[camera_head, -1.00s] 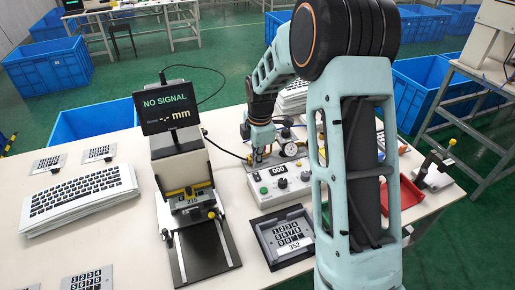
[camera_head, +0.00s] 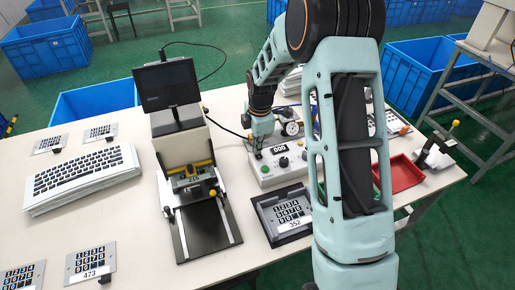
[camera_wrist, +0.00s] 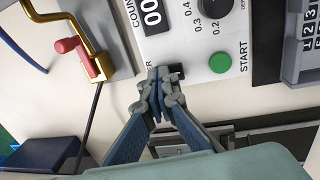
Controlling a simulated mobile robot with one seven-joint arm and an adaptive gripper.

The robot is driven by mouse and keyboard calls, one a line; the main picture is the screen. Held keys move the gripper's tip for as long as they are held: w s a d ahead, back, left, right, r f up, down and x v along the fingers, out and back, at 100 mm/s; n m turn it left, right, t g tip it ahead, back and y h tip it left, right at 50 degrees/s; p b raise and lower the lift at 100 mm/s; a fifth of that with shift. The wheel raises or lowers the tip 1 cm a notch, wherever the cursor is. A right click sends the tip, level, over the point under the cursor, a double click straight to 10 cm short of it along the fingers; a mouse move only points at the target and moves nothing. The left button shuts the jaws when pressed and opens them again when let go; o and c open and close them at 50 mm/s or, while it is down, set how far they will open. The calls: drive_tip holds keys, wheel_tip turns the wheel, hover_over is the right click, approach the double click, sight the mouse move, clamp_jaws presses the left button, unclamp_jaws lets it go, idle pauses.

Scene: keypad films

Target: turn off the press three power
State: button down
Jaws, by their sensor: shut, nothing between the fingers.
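A white control box (camera_head: 292,168) stands on the table in the head view, with a counter reading 000, dark knobs and a green button. In the wrist view the box face (camera_wrist: 205,40) shows the counter, a dial, a green START button (camera_wrist: 221,63) and a small black power switch (camera_wrist: 177,70) beside a partly hidden label ending in "ER". My gripper (camera_wrist: 160,78) is shut and empty, its fingertips right beside the switch. I cannot tell whether they touch it. The monitor (camera_head: 166,85) on the press-like stand (camera_head: 184,150) is dark.
A keypad plate marked 352 (camera_head: 291,214) lies in a dark frame in front of the box. A red tray (camera_head: 401,174) is to the right. A brass lever with a red handle (camera_wrist: 75,47) stands left of the box in the wrist view. Keypad films (camera_head: 82,178) are stacked left.

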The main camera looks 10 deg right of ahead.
drive_tip(key=shift+s, duration=0.15)
drive_tip(key=shift+s+d, duration=0.15)
drive_tip(key=shift+s, duration=0.5)
drive_tip(key=shift+r, duration=0.1)
